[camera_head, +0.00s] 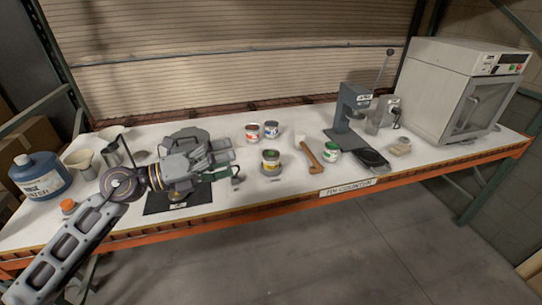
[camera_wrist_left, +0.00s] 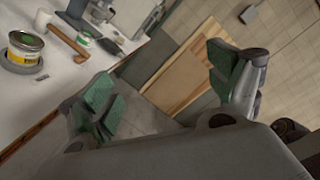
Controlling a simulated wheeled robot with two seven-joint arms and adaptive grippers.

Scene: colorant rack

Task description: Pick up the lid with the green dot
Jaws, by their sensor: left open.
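A yellow-labelled can (camera_head: 271,161) stands near the front middle of the table; it also shows at the left edge of the left wrist view (camera_wrist_left: 24,57). On its top is a round lid with a green dot (camera_wrist_left: 27,40). A grey disc lies under the can (camera_wrist_left: 20,66). My left gripper (camera_head: 224,160) is to the left of this can, above the table, with its fingers apart and nothing between them. In the left wrist view its green-padded fingertips (camera_wrist_left: 162,84) stand wide apart. My right gripper is not in view.
Red (camera_head: 252,132) and blue (camera_head: 271,129) cans are behind. A lever press (camera_head: 346,123) and oven (camera_head: 440,90) fill the right. A blue jug (camera_head: 40,176) stands left.

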